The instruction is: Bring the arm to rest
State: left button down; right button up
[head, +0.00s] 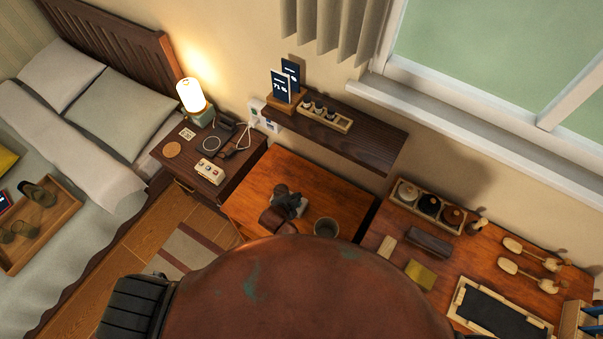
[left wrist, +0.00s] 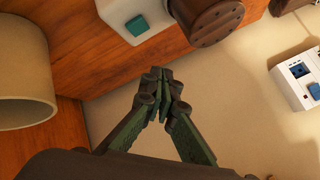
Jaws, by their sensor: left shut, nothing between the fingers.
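My left gripper (left wrist: 158,90) shows in the left wrist view, its dark and green fingers closed together with nothing between them. It hangs apart from the things around it, in front of a plain beige surface. A beige cup (left wrist: 22,72) stands to its left, and a white block with a teal button (left wrist: 120,12) and a brown round part (left wrist: 215,22) are above it. In the head view, a cup (head: 326,228) and a dark brown object (head: 285,205) are on the orange wooden table (head: 245,205). I cannot pick out the fingers clearly there. My right gripper is not seen.
A nightstand (head: 165,165) with a lit lamp (head: 191,97) stands beside the bed (head: 130,105). A dark shelf (head: 375,145) juts from the wall above the table. A desk (head: 480,265) with several small items is at right. Open floor (head: 165,225) lies left of the table.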

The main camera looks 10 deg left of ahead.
pick_arm(q)
jog(key=shift+a, duration=0.1)
jog(key=s+a+r+n+g+y, duration=0.25)
jog(key=s+a+r+n, duration=0.45)
jog(key=s+a, duration=0.65)
jog(key=s+a+r+n+g+y, duration=0.1)
jog(key=s+a+r+n+g, duration=0.3)
jog(key=s+a+r, duration=0.9)
jog(key=s+d+f+b, duration=0.2)
jog(key=f+b, duration=0.1)
jog(key=f, duration=1.7)
jog(key=s+d+f+b, duration=0.2)
jog(key=s+f, duration=0.1)
jog(key=f, duration=1.7)
jog(key=s+f+g+b, duration=0.1)
jog(key=s+f+b, duration=0.3)
jog(key=s+f, duration=1.4)
notch_tip(320, 180, down, 2)
jog(key=shift+s+f+h, duration=0.25)
jog(key=shift+s+h, duration=0.1)
jog(key=shift+s, duration=0.05)
